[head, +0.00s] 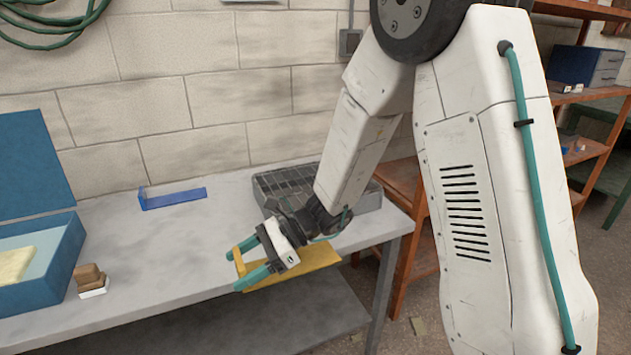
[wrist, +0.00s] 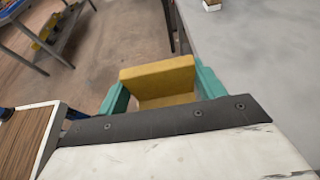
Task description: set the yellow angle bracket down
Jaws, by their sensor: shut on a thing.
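The yellow angle bracket (head: 313,262) is in my gripper (head: 236,270) near the front edge of the grey workbench (head: 165,235). In the wrist view the bracket (wrist: 158,78) sits between the two teal fingers of my gripper (wrist: 161,88), one on each side. Its upright face and part of a second flange show; the dark gripper body hides the rest. The floor shows behind and beside it in the wrist view, with the bench edge to the right. In the head view my gripper covers part of it.
A blue open case (head: 45,270) holding a pale yellow block stands at the bench's left. A brown block (head: 89,278) on a white base is beside it. A blue angled piece (head: 172,199) and a grey compartment tray (head: 285,183) are at the back. The bench middle is clear.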

